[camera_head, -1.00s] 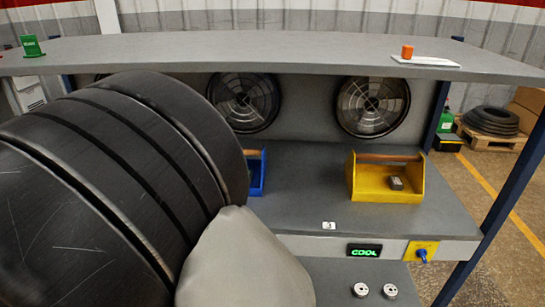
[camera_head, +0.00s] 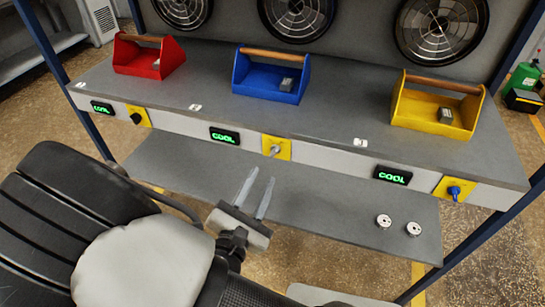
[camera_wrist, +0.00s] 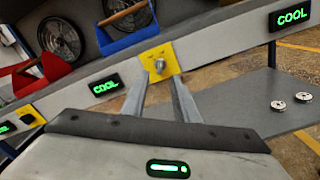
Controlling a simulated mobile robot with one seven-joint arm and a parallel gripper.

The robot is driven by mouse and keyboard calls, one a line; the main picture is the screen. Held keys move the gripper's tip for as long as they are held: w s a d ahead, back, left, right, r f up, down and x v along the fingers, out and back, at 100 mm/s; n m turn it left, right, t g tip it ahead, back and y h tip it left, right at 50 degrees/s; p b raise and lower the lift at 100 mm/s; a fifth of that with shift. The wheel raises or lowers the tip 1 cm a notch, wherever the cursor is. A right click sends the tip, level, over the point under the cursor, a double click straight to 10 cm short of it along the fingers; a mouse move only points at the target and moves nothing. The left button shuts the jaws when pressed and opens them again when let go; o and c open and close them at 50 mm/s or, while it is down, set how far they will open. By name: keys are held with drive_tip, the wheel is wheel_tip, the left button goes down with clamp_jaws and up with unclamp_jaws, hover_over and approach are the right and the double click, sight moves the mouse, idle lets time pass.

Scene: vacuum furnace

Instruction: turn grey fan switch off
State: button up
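The grey fan switch (camera_head: 275,149) is a small grey knob on a yellow plate on the front rail of the bench, below the blue toolbox. It also shows in the wrist view (camera_wrist: 160,66), beyond and between my fingertips. My gripper (camera_head: 258,192) is open and empty, in front of and below the switch in the head view. The fingers look apart from the knob. A green COOL display (camera_head: 224,136) sits left of the switch. The exact angle of the knob is too small to tell.
A black switch (camera_head: 136,118) and a blue switch (camera_head: 454,192) sit on yellow plates to either side. Red (camera_head: 147,62), blue (camera_head: 268,80) and yellow (camera_head: 432,105) toolboxes stand on the bench. Two round white-metal pieces lie on the lower shelf (camera_head: 335,215), right of my gripper.

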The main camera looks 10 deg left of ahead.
sight(274, 154)
drive_tip(key=w, duration=0.9)
drive_tip(key=shift+d, duration=0.4)
clamp_jaws()
